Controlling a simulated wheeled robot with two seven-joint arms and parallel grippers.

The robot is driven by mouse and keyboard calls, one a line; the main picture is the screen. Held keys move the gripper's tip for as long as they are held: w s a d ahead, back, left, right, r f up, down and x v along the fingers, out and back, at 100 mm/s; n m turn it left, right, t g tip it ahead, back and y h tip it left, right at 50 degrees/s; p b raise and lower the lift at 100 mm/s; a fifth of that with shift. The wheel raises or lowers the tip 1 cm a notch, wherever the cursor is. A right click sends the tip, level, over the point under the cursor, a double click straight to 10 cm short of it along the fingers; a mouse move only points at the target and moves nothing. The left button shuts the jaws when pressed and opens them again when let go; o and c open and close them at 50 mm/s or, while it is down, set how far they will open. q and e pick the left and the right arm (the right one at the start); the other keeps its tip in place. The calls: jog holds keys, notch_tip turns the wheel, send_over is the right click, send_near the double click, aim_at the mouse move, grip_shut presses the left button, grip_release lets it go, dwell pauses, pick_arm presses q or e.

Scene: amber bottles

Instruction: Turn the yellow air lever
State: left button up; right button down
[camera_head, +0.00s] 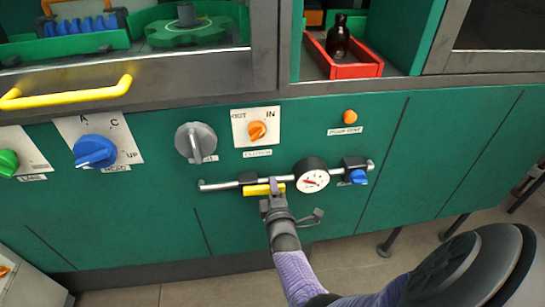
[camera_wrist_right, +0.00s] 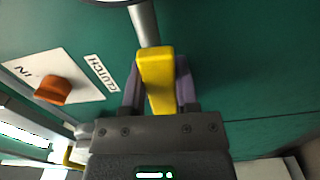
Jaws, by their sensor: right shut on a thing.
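The yellow air lever (camera_head: 262,189) sits on a grey pipe (camera_head: 222,185) on the front of the green machine, left of a round gauge (camera_head: 312,178). In the head view it lies roughly along the pipe. My right gripper (camera_head: 270,190) reaches up to it from below. In the right wrist view the yellow lever (camera_wrist_right: 157,78) stands between the two purple-grey fingers of the right gripper (camera_wrist_right: 160,88), which are shut on it. Part of the lever is hidden by the fingers. My left gripper is not in view.
An orange clutch knob (camera_head: 257,131) is just above the lever, with a grey knob (camera_head: 195,142) to its left. A blue valve knob (camera_head: 358,177) is right of the gauge. A brown bottle (camera_head: 338,38) stands in a red tray (camera_head: 356,71) above. Open floor shows at lower right.

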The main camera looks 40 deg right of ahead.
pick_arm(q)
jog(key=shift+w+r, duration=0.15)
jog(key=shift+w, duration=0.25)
pick_arm(e)
jog(key=shift+r+n, duration=0.2)
jog(key=shift+n, duration=0.2)
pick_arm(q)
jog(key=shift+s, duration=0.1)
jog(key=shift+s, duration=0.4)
pick_arm(e)
jog(key=shift+c, duration=1.8)
grip_release()
